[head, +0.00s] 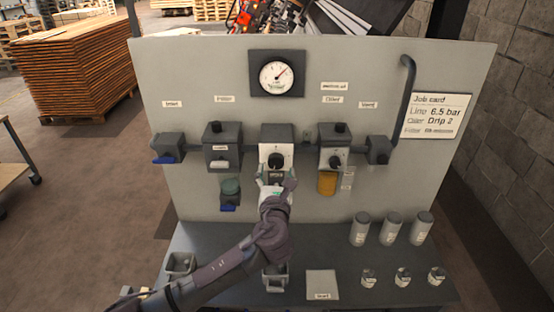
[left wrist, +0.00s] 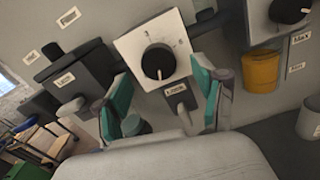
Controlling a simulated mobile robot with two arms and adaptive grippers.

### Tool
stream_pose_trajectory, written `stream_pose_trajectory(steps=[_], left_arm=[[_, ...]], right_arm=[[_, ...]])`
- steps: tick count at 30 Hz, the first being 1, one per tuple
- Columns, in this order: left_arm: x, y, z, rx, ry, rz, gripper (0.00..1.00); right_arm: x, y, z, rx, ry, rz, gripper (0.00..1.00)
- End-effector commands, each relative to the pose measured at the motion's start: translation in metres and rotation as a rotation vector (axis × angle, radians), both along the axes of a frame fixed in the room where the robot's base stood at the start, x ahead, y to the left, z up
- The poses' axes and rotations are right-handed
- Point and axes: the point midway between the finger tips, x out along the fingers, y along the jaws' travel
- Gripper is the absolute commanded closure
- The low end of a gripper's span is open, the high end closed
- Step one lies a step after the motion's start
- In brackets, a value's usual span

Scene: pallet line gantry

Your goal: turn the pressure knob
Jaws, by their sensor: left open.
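The pressure knob (head: 276,160) is a round black knob with a light pointer mark, on the white-faced middle unit of the upright grey panel. It also shows in the left wrist view (left wrist: 158,62), its mark toward the bottom. My left gripper (head: 276,174) is open, just below the knob in the head view. In the left wrist view its teal-padded fingers (left wrist: 160,75) stand apart to the left and right of the knob, and nothing is between them. I cannot tell how far they are from the panel. A round gauge (head: 277,76) sits above, its needle toward the upper right.
The job card (head: 436,115) reads Line 6.5 bar, Drip 2. Grey canisters (head: 392,228) and small jars (head: 403,279) stand on the shelf (head: 330,238) at right.

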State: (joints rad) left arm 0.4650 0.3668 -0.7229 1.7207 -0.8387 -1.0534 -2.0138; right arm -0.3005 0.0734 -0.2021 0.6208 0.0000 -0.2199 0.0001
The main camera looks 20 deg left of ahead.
Motion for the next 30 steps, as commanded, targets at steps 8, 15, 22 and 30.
stream_pose_trajectory(steps=[8, 15, 22, 30], left_arm=[[0.034, 0.01, 0.0, 0.001, 0.001, 0.001, 0.3], [0.039, 0.011, -0.001, -0.002, 0.001, -0.001, 0.3], [0.039, 0.011, -0.001, -0.002, 0.001, -0.001, 0.47], [0.039, 0.011, -0.001, -0.002, 0.002, -0.001, 0.9]], right_arm=[[0.0, -0.009, 0.011, -0.01, 0.0, 0.0, 0.61], [0.001, -0.009, 0.011, -0.01, 0.0, -0.001, 0.61], [0.0, -0.008, 0.011, -0.01, 0.0, 0.0, 0.61], [0.0, -0.006, 0.011, -0.007, 0.0, -0.001, 0.61]])
